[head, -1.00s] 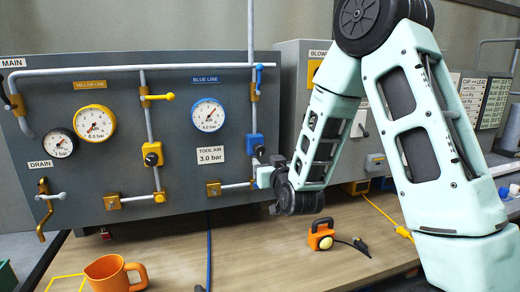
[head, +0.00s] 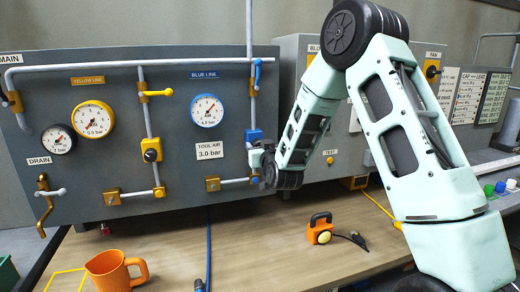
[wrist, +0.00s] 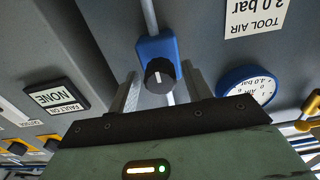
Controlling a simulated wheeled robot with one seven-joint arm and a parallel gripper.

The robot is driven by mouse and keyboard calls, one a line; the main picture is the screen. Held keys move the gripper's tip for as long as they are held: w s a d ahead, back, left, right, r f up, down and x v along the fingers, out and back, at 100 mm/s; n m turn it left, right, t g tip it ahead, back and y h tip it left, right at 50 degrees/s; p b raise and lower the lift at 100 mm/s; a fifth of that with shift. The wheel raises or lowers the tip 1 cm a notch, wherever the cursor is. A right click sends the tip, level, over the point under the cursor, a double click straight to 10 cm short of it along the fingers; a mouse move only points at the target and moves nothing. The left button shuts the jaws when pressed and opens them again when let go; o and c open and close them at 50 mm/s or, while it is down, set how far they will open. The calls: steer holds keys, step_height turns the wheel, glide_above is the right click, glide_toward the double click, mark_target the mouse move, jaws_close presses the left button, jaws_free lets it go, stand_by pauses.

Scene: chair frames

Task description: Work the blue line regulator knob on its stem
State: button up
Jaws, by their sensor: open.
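The blue line regulator has a blue body (head: 254,135) on a grey pipe at the right of the panel. The wrist view, upside down, shows its blue body (wrist: 153,45) and black knob (wrist: 160,74) with a pale mark. My gripper (wrist: 159,80) is open, with one finger on each side of the knob; I cannot tell whether either touches it. In the head view my gripper (head: 257,157) is at the regulator and hides the knob. The blue line gauge (head: 206,110) is left of the regulator, and its dial (wrist: 247,86) shows in the wrist view.
A yellow regulator (head: 151,149) and yellow gauge (head: 93,120) are further left. A blue-handled valve (head: 257,75) is above the blue regulator. An orange mug (head: 116,271) and orange lamp-like device (head: 320,229) stand on the wooden bench (head: 260,262).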

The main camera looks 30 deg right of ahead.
steer(key=c, duration=0.8)
steer(key=shift+c, duration=0.2)
steer(key=shift+w+d, duration=0.1)
steer(key=shift+w, duration=0.35)
steer(key=o, duration=1.1)
steer(key=shift+b, duration=0.3)
